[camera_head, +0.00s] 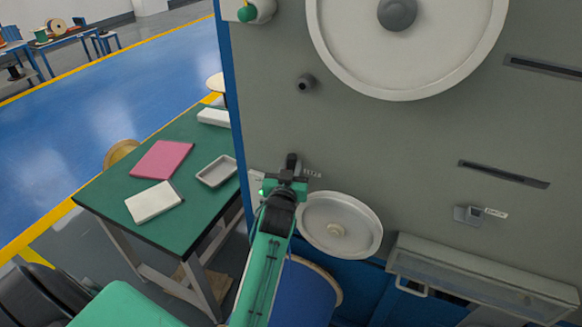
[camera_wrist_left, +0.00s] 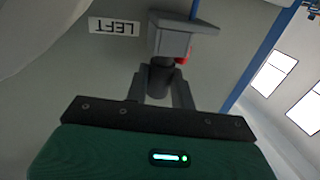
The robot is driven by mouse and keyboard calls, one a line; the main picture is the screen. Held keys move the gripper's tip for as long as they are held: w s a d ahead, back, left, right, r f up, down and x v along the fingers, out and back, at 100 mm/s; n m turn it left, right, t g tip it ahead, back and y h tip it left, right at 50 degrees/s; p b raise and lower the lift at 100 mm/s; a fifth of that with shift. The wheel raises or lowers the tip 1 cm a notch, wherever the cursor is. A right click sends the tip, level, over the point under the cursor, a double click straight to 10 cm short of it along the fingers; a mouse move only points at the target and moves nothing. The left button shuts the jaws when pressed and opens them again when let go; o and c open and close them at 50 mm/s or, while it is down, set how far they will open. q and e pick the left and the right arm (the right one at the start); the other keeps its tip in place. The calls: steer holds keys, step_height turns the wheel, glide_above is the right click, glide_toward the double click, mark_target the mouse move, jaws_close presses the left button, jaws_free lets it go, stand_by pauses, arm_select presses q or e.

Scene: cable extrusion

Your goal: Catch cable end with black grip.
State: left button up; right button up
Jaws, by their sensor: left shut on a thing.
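My left gripper (camera_head: 291,166) reaches up to the grey face of the machine (camera_head: 420,150), beside a small label. In the left wrist view, the two fingers of my left gripper (camera_wrist_left: 161,90) are shut on a dark cylindrical grip (camera_wrist_left: 160,79). The grip sits against a grey block (camera_wrist_left: 176,38) with a small red part on its side. A label reading LEFT (camera_wrist_left: 114,26) appears upside down beside the block. I cannot make out a cable end for certain. My right gripper is not in view.
A large white wheel (camera_head: 345,60) and a smaller white wheel (camera_head: 340,226) are on the machine face. A blue drum (camera_head: 303,295) stands below. The green table (camera_head: 112,196) at left holds a pink book (camera_head: 161,160), a white book (camera_head: 153,201) and a tray (camera_head: 216,171).

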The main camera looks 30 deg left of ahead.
arm_select(q)
steer(key=shift+r+p, duration=2)
steer(key=shift+r, duration=0.2)
steer(key=shift+f, duration=0.1)
